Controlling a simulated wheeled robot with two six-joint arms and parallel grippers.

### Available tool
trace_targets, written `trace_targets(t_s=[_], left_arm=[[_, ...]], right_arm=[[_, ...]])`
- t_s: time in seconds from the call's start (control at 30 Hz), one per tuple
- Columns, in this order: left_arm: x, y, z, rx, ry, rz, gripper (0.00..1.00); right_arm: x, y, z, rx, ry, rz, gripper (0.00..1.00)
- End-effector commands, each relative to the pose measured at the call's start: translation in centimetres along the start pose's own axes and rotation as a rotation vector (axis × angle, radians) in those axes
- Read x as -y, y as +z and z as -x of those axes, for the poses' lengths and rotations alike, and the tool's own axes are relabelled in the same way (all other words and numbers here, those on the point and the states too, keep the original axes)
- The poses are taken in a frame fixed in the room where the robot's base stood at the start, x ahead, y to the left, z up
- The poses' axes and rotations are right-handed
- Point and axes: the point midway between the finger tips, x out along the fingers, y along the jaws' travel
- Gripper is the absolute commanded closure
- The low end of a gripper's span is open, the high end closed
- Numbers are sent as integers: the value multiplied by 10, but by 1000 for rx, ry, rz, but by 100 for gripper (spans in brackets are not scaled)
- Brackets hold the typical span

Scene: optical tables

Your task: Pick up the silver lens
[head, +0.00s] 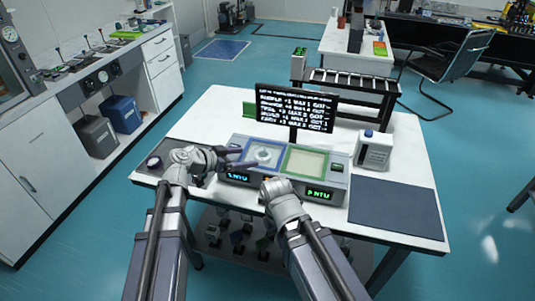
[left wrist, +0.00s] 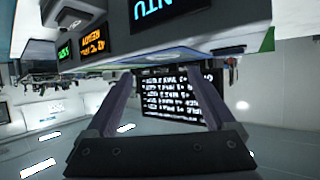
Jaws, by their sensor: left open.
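A round silvery disc (head: 264,153), possibly the silver lens, lies in the blue-framed square of the grey instrument on the white table in the head view. My left gripper (head: 246,158) is open, pointing right at the left side of the instrument, near the disc. In the left wrist view my open left gripper (left wrist: 160,85) has nothing between its fingers; the text screen shows beyond. My right arm reaches the instrument's front, but its fingers do not show.
A black text screen (head: 295,108) stands behind the instrument (head: 338,187). A white bottle (head: 374,152) stands to its right. A dark mat (head: 395,206) covers the table's right front and looks empty. A green-framed square (head: 306,162) is right of the blue one.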

Motion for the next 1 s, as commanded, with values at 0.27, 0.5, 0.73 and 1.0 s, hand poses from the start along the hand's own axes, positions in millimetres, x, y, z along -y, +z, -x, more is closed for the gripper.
trace_targets(t_s=[0.27, 0.5, 0.73, 1.0], left_arm=[[2, 0, -4, -7, -2, -4, 12], [2, 1, -27, -6, -2, -4, 12], [3, 2, -34, -6, -2, -4, 12], [6, 6, -72, -6, 0, -4, 12]], right_arm=[[0, 0, -3, 0, 0, 0, 100], [1, -1, -13, 0, 0, 0, 100], [2, -1, -18, 0, 0, 0, 100], [4, -2, -37, 0, 0, 0, 100]])
